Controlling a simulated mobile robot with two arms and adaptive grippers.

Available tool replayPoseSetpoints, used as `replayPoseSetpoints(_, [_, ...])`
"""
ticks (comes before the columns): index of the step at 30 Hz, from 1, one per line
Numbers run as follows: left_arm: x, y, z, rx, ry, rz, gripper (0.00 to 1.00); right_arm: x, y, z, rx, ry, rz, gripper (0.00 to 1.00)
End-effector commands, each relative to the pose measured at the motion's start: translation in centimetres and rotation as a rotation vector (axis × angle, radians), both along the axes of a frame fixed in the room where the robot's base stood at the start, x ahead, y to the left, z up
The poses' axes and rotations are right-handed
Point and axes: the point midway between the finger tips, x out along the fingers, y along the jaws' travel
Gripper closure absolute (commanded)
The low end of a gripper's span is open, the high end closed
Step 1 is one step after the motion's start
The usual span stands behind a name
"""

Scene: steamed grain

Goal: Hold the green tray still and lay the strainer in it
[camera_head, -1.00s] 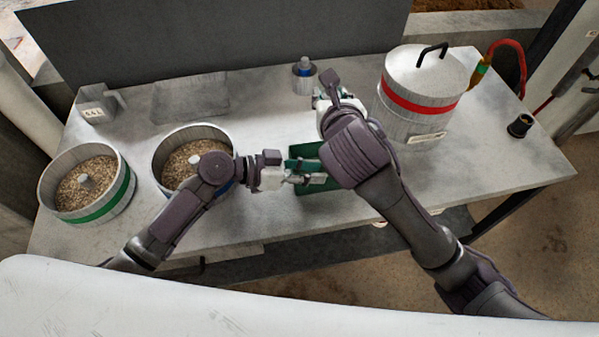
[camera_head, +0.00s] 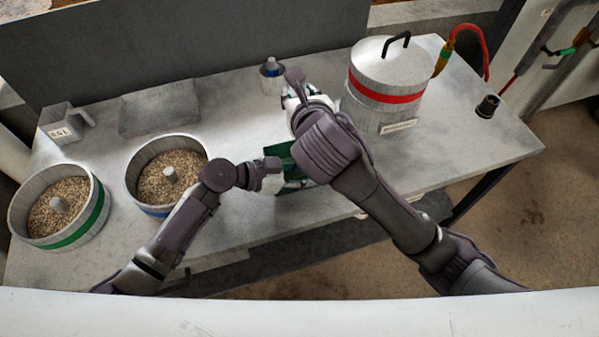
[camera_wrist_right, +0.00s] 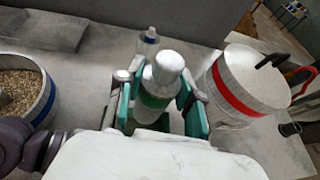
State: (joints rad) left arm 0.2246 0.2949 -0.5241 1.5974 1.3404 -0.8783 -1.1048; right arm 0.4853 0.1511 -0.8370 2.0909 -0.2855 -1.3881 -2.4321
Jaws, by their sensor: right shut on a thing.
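The green tray (camera_head: 281,153) lies near the table's front edge, in the middle of the head view, partly hidden by both arms. My left gripper (camera_head: 291,179) is at the tray's left side; whether its fingers grip the tray is unclear. My right gripper (camera_wrist_right: 155,105) is above and behind the tray in the head view, where my own wrist hides its fingers.
A lidded pot with a red band (camera_head: 385,92) stands close on the right. Grain-filled pots with blue (camera_head: 140,190) and green (camera_head: 82,233) bands stand left. A black cup (camera_head: 487,106) is far right.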

Motion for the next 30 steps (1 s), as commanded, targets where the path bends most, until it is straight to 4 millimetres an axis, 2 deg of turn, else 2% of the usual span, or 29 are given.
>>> replayPoseSetpoints(5, [0.0,0.0,0.0,0.000,0.000,0.000,0.69,0.0,0.0,0.1,0.000,-0.001,0.000,1.00])
replayPoseSetpoints(9, [0.0,0.0,0.0,0.000,0.001,0.000,0.93,0.0,0.0,0.1,0.000,-0.001,0.000,1.00])
replayPoseSetpoints(11, [0.0,0.0,0.0,0.000,0.001,0.000,1.00,0.0,0.0,0.1,0.000,-0.001,0.000,1.00])
replayPoseSetpoints(23, [0.0,0.0,0.0,0.000,0.001,0.000,1.00,0.1,0.0,-0.1,-0.001,-0.002,0.012,1.00])
replayPoseSetpoints(26, [0.0,0.0,0.0,0.000,0.001,0.001,1.00,0.5,0.1,-0.8,-0.006,-0.003,0.061,1.00])
replayPoseSetpoints(30, [0.0,0.1,0.0,0.000,0.001,0.001,1.00,1.1,-0.1,-3.0,-0.011,-0.002,0.183,1.00])
